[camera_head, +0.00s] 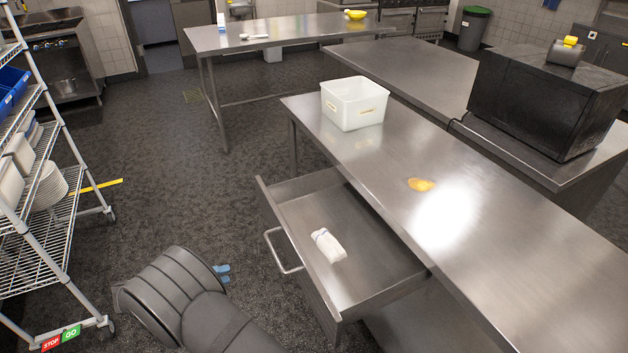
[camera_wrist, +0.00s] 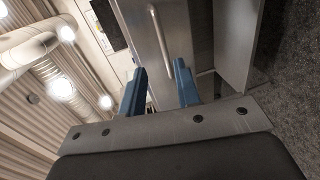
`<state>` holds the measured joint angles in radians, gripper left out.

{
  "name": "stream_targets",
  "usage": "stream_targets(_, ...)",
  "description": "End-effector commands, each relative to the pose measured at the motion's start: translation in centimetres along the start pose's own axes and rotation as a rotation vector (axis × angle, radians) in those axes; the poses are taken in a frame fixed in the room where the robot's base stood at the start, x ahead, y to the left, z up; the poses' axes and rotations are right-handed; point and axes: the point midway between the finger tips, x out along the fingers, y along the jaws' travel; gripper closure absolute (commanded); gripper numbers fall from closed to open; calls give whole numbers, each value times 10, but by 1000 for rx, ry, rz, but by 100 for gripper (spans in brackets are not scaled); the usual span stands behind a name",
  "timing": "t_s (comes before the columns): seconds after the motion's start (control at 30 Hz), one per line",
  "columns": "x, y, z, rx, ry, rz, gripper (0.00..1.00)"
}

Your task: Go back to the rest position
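My gripper (camera_head: 223,273) shows in the head view as blue fingertips past the dark end of my arm, over the floor left of the open drawer. In the wrist view my gripper (camera_wrist: 160,68) has its two blue fingers clearly apart, with nothing between them. The drawer (camera_head: 300,207) of the steel counter is pulled out. A small white object (camera_head: 328,245), perhaps a folded cloth or packet, lies inside it. The drawer's handle (camera_head: 283,253) is to the right of my fingertips, apart from them. A metal bar handle also shows beyond the fingers in the wrist view (camera_wrist: 160,45).
A white tub (camera_head: 354,102) and an orange-yellow item (camera_head: 421,184) are on the counter (camera_head: 480,230). A black microwave-like box (camera_head: 545,100) stands behind. A wire shelf rack (camera_head: 45,240) is at the left. The floor between rack and drawer is clear.

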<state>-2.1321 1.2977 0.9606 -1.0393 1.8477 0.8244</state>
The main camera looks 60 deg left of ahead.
Motion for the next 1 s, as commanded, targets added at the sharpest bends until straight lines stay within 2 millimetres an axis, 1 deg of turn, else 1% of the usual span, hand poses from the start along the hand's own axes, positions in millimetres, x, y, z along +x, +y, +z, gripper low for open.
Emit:
stream_targets(0.17, 29, 0, 0, -2, -4, 1, 70)
stream_targets(0.5, 98, 1, 1, -2, -4, 1, 70)
stream_targets(0.7, 135, 0, 1, -1, -3, 0, 70)
stream_targets(0.8, 149, 1, 0, -1, -2, 1, 70)
stream_targets(1.0, 164, 0, 1, 0, -2, 0, 70)
